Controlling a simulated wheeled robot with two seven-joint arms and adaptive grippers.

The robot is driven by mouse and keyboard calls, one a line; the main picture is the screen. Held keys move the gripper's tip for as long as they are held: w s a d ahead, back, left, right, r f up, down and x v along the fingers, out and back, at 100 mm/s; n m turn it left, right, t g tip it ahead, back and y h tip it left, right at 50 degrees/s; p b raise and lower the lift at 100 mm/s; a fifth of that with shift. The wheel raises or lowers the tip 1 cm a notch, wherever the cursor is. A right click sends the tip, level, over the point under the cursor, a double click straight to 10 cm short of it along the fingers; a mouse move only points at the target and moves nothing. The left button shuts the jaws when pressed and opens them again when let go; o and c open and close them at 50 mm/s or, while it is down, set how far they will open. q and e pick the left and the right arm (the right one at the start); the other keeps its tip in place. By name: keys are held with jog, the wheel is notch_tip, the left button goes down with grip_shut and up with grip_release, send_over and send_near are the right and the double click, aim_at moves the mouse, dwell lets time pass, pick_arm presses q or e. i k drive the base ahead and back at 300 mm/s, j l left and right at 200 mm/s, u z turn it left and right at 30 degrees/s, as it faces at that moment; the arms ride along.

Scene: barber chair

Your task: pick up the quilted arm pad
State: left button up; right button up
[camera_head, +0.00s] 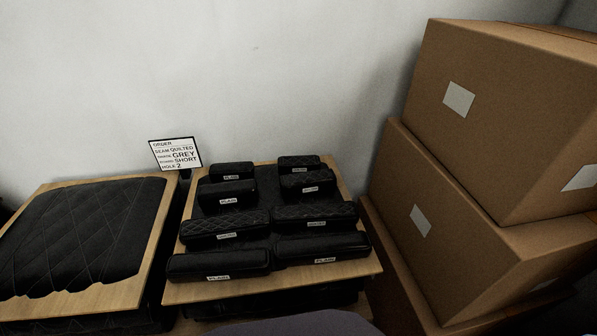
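Several black arm pads lie in two columns on a dark mat on a wooden-edged board (350,267). Three have visibly quilted surfaces: a long left-column pad (222,222), a long right-column pad (318,211) and a short right-column pad (305,180). The short back right pad (299,162) has a label too small to read surely. Plain-labelled pads are the front left (220,261), front right (321,245), short left (228,190) and back left (232,169). An order card (175,154) reads seam quilted, grey, short, hole 2. Neither gripper shows; piping colours are unclear.
A wide black quilted cushion (85,230) lies on a second wooden board to the left. Large cardboard boxes (500,110) are stacked on the right, close to the pad board. A white wall (200,60) stands behind. The space above the pads is clear.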

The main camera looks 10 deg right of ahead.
aim_at(192, 231)
jog(key=k+j+z, duration=0.1)
jog(key=j, duration=0.35)
jog(key=k+j+z, duration=0.15)
jog(key=k+j, duration=0.15)
jog(key=j, duration=0.15)
jog(key=k+j+z, duration=0.1)
jog(key=j, duration=0.35)
jog(key=k+j+z, duration=0.15)
jog(key=k+j, duration=0.2)
jog(key=k+j+z, duration=0.1)
jog(key=k+j, duration=0.15)
jog(key=j, duration=0.2)
